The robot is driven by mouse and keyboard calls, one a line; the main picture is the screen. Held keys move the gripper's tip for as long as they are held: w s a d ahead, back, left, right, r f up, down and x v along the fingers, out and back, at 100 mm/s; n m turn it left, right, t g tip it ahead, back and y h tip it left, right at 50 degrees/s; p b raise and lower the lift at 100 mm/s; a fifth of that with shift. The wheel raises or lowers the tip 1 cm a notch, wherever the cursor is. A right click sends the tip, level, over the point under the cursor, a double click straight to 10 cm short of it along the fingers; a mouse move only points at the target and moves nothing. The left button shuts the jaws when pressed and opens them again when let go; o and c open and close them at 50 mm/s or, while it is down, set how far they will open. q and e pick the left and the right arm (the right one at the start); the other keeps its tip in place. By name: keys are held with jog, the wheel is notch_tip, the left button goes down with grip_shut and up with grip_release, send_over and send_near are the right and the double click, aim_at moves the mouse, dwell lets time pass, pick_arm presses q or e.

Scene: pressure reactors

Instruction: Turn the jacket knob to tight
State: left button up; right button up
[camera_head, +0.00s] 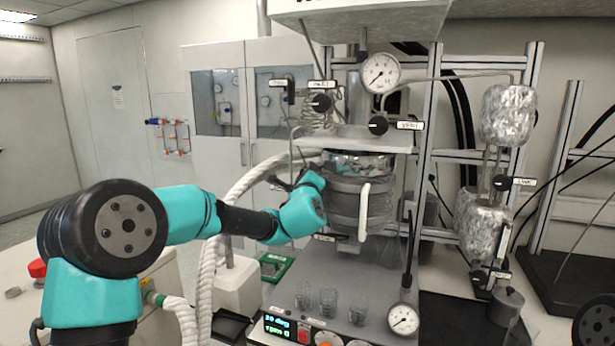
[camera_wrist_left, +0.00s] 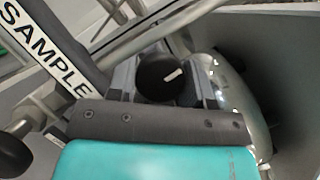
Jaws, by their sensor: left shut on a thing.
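In the head view my left gripper (camera_head: 284,184) is at the left side of the grey reactor vessel (camera_head: 345,200), below the metal plate. In the left wrist view a round black knob (camera_wrist_left: 160,78) with a white pointer mark sits between the fingers of my left gripper (camera_wrist_left: 163,84), which is shut on it. The pointer slants up to the right. No jacket label is readable on this knob, and in the head view it is hidden by my wrist. A "SAMPLE" label (camera_wrist_left: 45,45) is at the left of the wrist view. My right gripper is out of view.
Other black knobs with labels are on the upper plate (camera_head: 378,125), at the coil (camera_head: 320,102) and on the right stand (camera_head: 501,183). A white hose (camera_head: 245,190) runs close behind my left arm. Small glass beakers (camera_head: 328,302) stand on the base in front.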

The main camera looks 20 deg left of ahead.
pick_arm(q)
jog(key=o, duration=0.6)
jog(key=shift+o, duration=0.2)
jog(key=shift+s, duration=0.1)
jog(key=v, duration=1.7)
jog(key=shift+o, duration=0.2)
jog(key=shift+d+f, duration=0.1)
jog(key=shift+f, duration=0.05)
